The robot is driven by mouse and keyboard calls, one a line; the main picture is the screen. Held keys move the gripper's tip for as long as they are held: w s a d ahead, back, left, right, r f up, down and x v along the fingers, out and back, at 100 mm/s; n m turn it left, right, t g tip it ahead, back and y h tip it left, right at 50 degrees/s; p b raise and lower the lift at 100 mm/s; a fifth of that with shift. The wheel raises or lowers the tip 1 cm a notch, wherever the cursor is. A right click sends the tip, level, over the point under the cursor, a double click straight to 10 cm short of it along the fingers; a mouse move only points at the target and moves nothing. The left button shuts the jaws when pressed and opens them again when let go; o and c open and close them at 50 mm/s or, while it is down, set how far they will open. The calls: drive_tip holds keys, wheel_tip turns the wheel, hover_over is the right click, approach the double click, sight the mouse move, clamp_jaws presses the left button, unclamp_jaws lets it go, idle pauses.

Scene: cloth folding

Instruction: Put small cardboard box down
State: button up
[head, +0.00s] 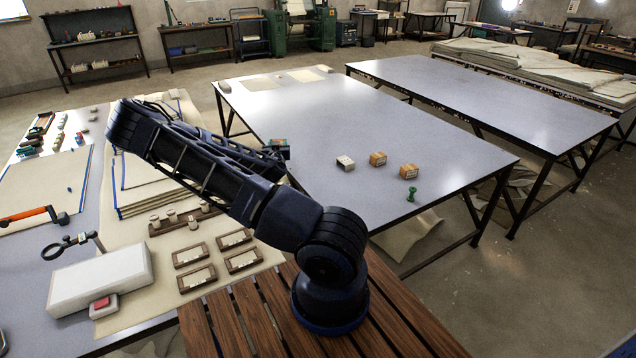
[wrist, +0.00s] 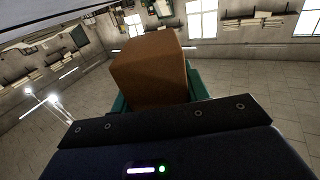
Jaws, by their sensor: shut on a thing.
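A plain brown cardboard box (wrist: 150,72) fills the middle of the wrist view. My gripper (wrist: 158,92) is shut on it, with a green finger showing at each side. In the head view my gripper (head: 279,148) is at the end of my folded arm, in line with the left part of the middle grey table (head: 330,110). The held box cannot be made out there. The wrist view shows the room tilted, with no tabletop clearly under the box.
Two small cardboard boxes (head: 378,159) (head: 408,171), a pale block (head: 345,162) and a green peg-like piece (head: 411,193) stand on the middle table. The rest of its top is mostly clear. The left table (head: 60,290) holds cloth, wooden frames and a white block.

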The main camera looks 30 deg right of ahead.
drive_tip(key=s+d+r+m+g+h, duration=0.1)
drive_tip(key=s+d+m+g+h, duration=0.1)
drive_tip(key=d+m+g+h, duration=0.35)
drive_tip(key=s+d+m+g+h, duration=0.2)
drive_tip(key=s+d+g+h, duration=0.1)
drive_tip(key=d, duration=0.5)
drive_tip(key=s+d+r+m+g, duration=0.25)
drive_tip(key=r+m+g, duration=0.45)
drive_tip(key=r+g, duration=0.65)
drive_tip(key=shift+s+a+f+t+h, duration=0.15)
drive_tip(key=shift+a+f+t+h, duration=0.1)
drive_tip(key=shift+f+t, duration=0.45)
drive_tip(key=shift+s+a+f+t+h, duration=0.1)
drive_tip(key=shift+s+f+t+h, duration=0.1)
drive_tip(key=shift+f+t, duration=0.45)
drive_tip(key=shift+r, duration=0.15)
wheel_tip(320, 180, down, 28)
drive_tip(key=shift+r, duration=0.25)
